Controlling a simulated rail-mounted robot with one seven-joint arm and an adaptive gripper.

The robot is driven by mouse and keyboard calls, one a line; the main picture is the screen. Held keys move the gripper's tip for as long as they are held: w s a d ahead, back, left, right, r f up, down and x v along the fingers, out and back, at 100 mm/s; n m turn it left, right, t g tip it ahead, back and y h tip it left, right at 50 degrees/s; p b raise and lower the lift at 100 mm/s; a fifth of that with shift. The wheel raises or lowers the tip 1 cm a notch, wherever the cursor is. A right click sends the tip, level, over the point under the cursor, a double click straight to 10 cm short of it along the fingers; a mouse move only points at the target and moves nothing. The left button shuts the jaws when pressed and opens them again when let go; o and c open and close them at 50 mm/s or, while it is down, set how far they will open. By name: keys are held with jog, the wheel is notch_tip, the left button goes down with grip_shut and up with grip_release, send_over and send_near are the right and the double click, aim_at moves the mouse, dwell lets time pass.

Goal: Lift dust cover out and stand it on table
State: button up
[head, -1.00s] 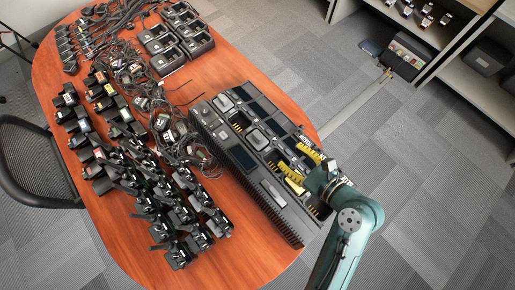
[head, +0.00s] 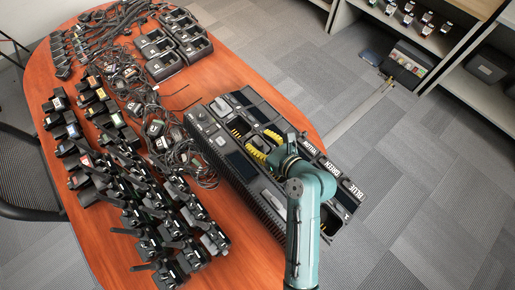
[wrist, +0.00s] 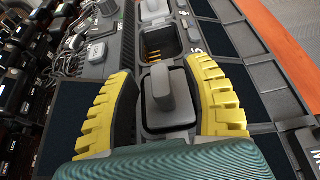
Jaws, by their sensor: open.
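A grey dust cover with a raised block-shaped handle (wrist: 172,92) sits in a slot of the black multi-slot charger (head: 232,178) on the orange table (head: 236,68). My gripper (wrist: 158,68) is open, with one yellow finger on either side of this cover's handle; gaps show between fingers and handle. In the head view my gripper (head: 260,146) is over the middle of the charger, and the cover there is hidden by the fingers and wrist. A second similar cover (wrist: 155,10) sits farther along the row in the wrist view, beyond an open slot (wrist: 164,44) with gold contacts.
Several handheld radios (head: 70,135) fill the table's left side. Tangled cables and small chargers (head: 168,45) lie farther back. Bare tabletop shows behind the charger and near the front edge. Dark flat panels flank the slot row. Shelves (head: 460,85) stand beyond at right.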

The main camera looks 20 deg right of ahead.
jog(key=shift+w+a+f, duration=0.15)
jog(key=shift+w+f, duration=0.05)
jog(key=shift+w, duration=0.2)
jog(key=shift+c, duration=0.4)
grip_shut()
